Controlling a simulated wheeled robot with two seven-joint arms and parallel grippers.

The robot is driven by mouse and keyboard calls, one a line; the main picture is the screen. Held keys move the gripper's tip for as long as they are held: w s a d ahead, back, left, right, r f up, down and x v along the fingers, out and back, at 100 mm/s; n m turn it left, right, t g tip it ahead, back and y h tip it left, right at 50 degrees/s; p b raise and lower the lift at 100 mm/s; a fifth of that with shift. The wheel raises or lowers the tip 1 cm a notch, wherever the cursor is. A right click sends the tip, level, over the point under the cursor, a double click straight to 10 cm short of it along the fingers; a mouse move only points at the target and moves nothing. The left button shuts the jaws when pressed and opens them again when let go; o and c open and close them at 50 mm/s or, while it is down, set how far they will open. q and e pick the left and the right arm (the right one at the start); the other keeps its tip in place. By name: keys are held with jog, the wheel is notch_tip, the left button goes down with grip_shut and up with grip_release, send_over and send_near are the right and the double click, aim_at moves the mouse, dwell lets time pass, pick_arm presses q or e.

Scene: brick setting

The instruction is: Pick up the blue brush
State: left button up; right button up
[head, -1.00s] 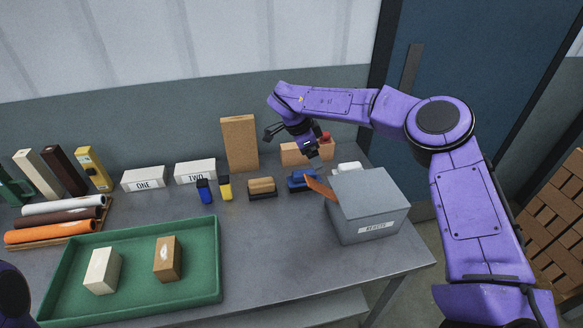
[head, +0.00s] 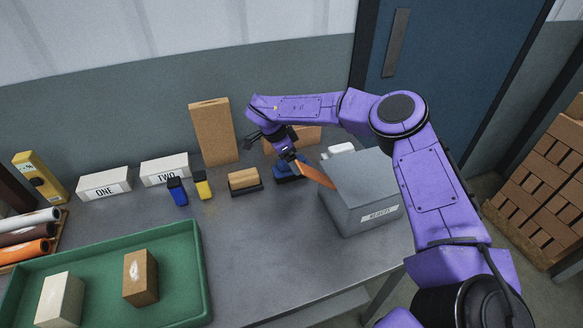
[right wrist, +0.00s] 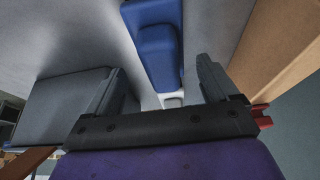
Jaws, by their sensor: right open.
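The blue brush (head: 284,175) lies on the grey table near the back, left of the grey box. In the head view my right gripper hangs over it and hides part of it. In the right wrist view the blue brush (right wrist: 160,55) shows just beyond the fingertips, roughly between the fingers' lines. My right gripper (right wrist: 168,85) is open, with its two dark fingers apart and nothing between them. It also shows in the head view (head: 289,156). My left gripper is not in view.
The grey labelled box (head: 362,192) with an orange-brown piece (head: 315,174) sticking out stands close right of the brush. A wooden brush (head: 243,180) lies left. Upright brown board (head: 213,132), brown block (head: 308,138) behind. Green tray (head: 200,270) front left.

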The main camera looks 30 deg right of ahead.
jog(key=x, duration=0.2)
jog(key=p+x, duration=0.1)
jog(key=x, duration=0.1)
jog(key=shift+w+a+f, duration=0.2)
jog(key=shift+w+a, duration=0.05)
jog(key=shift+d+f, duration=0.15)
jog(key=shift+f, duration=0.05)
jog(key=c, duration=1.2)
jog(key=shift+o, duration=0.2)
notch_tip(320, 180, up, 10)
jog(key=shift+r+b, duration=0.1)
jog(key=shift+b, duration=0.65)
